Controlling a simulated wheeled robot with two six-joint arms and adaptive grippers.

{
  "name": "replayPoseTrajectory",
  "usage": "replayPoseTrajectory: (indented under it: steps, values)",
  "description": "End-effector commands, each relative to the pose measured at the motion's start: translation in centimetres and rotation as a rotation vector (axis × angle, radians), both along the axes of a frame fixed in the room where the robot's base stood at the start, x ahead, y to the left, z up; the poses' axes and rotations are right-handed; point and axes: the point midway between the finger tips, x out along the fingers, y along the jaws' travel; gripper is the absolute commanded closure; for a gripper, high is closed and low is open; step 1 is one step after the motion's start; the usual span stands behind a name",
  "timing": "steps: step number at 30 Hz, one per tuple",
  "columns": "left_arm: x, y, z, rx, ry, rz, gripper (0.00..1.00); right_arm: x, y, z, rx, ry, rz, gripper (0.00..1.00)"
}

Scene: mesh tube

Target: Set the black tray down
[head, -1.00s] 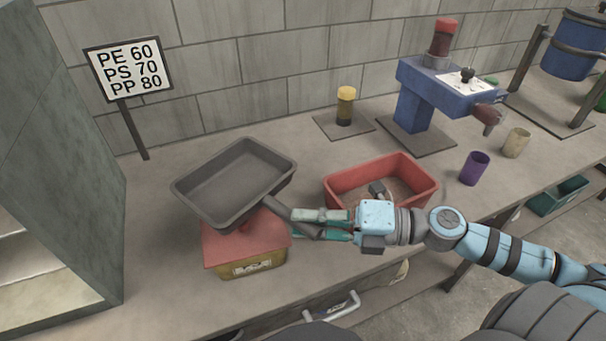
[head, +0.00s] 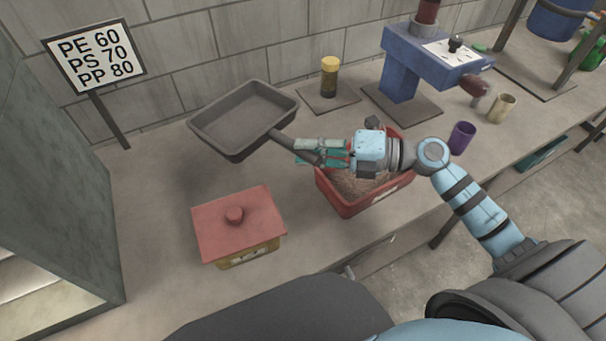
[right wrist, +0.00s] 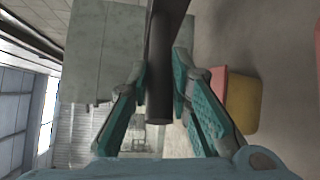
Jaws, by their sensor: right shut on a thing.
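The black tray (head: 240,118) is an empty, dark grey pan with a handle on its right side. In the head view it is at the back left of the bench, in front of the wall. My right gripper (head: 310,152) is shut on the tray's handle, which also shows between the fingers in the right wrist view (right wrist: 160,95). Whether the tray touches the bench I cannot tell for sure; it seems held above it. My left gripper is not in view.
A yellow box with a red knobbed lid (head: 238,225) stands in front of the tray. A red bin (head: 350,204) with granules is below my right arm. A yellow-capped jar (head: 329,78), blue machine (head: 425,58) and purple cup (head: 461,138) stand rightward. Bench left of the box is clear.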

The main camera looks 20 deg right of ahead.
Motion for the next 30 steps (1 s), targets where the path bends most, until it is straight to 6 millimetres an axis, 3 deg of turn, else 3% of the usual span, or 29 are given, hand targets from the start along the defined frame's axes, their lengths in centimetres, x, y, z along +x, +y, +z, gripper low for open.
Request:
replayPoseTrajectory:
  steps: [1, 11, 30]
  values:
    - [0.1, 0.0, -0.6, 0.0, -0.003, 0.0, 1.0, 0.0, 0.0, -1.5, 0.003, 0.001, -0.002, 1.0]
    - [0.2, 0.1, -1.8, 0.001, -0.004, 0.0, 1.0, 0.0, 0.1, -6.9, 0.001, -0.001, 0.0, 1.0]
    - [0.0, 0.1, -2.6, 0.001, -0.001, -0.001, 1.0, 0.0, 0.1, -8.2, 0.0, -0.003, 0.002, 1.0]
